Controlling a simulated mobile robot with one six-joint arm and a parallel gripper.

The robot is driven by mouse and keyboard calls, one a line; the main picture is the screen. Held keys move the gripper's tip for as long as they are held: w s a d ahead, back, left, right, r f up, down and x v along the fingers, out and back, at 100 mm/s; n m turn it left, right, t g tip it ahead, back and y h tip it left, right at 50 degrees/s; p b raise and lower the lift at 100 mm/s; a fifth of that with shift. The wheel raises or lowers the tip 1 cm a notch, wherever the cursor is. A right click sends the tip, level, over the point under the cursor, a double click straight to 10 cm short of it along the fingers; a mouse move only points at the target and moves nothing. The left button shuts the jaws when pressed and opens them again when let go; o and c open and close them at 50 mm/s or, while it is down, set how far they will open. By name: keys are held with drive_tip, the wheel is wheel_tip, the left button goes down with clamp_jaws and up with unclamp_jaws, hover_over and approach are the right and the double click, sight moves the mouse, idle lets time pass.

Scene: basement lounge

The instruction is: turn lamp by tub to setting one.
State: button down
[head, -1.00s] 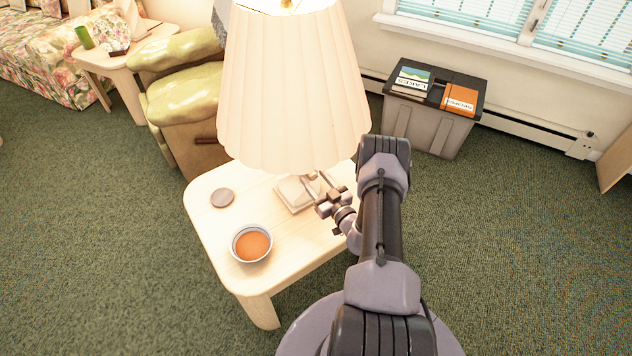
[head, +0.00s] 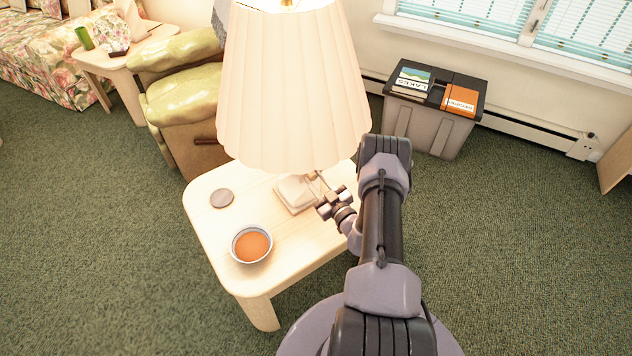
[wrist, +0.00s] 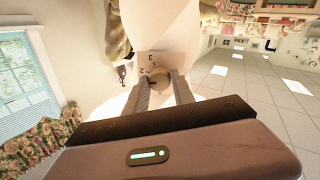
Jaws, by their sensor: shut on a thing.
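The lamp (head: 292,90) has a large pleated cream shade, which glows, and a pale square base (head: 294,196) on a small light-wood table. My gripper (head: 318,184) reaches in under the shade from the right. In the wrist view, my gripper (wrist: 160,82) has its two fingers on either side of a round tan knob (wrist: 159,76) and is shut on it. Behind the knob is a pale plate (wrist: 165,62) with the figures 2 and 3 visible. Other marks are hidden by the fingers. I cannot tell clearly which figure the knob points to.
A grey tub (head: 428,125) with books on its black lid stands by the window wall. On the table (head: 215,240) are a bowl of orange contents (head: 252,245) and a round coaster (head: 222,198). A green-cushioned chair (head: 185,95) stands close behind. Carpet is open at left and right.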

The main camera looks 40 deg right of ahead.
drive_tip(key=n+b, duration=0.1)
drive_tip(key=n, duration=0.2)
drive_tip(key=shift+f+n, duration=0.1)
drive_tip(key=shift+n, duration=2)
drive_tip(key=shift+b, duration=0.3)
drive_tip(key=c, duration=1.1)
unclamp_jaws()
drive_tip(key=shift+o, duration=0.2)
drive_tip(key=s+a+p, duration=0.2)
drive_tip(key=s+p, duration=0.3)
drive_tip(key=s, duration=1.2)
drive_tip(key=shift+s+a+f, duration=0.15)
drive_tip(key=shift+a+f, duration=0.05)
drive_tip(key=shift+f, duration=0.05)
